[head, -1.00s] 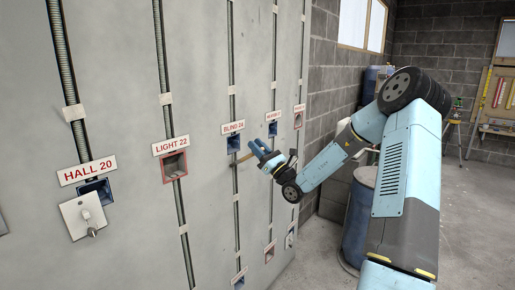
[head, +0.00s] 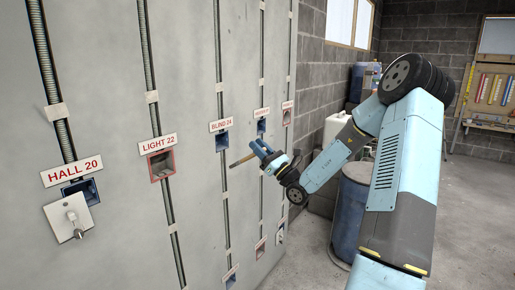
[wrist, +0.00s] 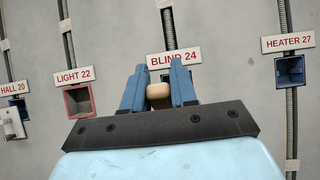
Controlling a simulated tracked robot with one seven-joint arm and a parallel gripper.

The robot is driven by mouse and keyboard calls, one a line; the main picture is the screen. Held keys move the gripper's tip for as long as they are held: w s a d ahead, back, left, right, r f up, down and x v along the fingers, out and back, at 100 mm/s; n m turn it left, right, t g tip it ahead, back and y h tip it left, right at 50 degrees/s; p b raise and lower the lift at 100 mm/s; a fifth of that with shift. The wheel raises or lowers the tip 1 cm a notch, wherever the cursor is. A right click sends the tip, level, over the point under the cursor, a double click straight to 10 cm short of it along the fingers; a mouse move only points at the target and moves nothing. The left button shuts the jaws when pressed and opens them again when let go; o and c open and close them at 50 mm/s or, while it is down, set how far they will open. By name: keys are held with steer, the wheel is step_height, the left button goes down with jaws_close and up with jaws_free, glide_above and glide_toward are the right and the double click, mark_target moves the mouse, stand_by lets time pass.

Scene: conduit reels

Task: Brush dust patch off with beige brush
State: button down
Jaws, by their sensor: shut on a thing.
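My gripper (head: 259,149) has blue fingers and is shut on the beige brush (head: 242,160), in front of the grey wall panel. The brush is a slim tan stick pointing left toward the panel in the head view. In the wrist view its rounded beige end (wrist: 158,91) shows between the fingers (wrist: 158,78), just below the BLIND 24 label (wrist: 175,58). The brush appears just right of the BLIND 24 conduit in the head view; I cannot tell whether it touches the panel. I cannot make out a distinct dust patch.
The panel carries labelled boxes: HALL 20 (head: 72,172) with a plate and key-like part, red-framed LIGHT 22 (head: 161,165), blue BLIND 24 (head: 222,141) and HEATER 27 (wrist: 290,70). A blue drum (head: 354,215) stands behind my arm. Floor at right is open.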

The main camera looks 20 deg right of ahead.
steer(key=shift+s+d, duration=0.1)
steer(key=shift+s+d, duration=0.8)
steer(key=shift+s, duration=0.3)
steer(key=shift+w+a, duration=0.75)
steer(key=shift+w, duration=0.25)
steer(key=shift+w+a, duration=0.7)
steer(key=shift+w, duration=0.3)
steer(key=shift+w+a, duration=0.75)
steer(key=shift+w, duration=0.25)
steer(key=shift+w+a, duration=0.45)
steer(key=shift+w, duration=0.2)
steer(key=shift+d, duration=0.1)
steer(key=shift+w+d, duration=0.55)
steer(key=shift+d, duration=0.25)
steer(key=shift+w+d, duration=0.55)
steer(key=shift+d, duration=0.2)
steer(key=shift+a, duration=0.1)
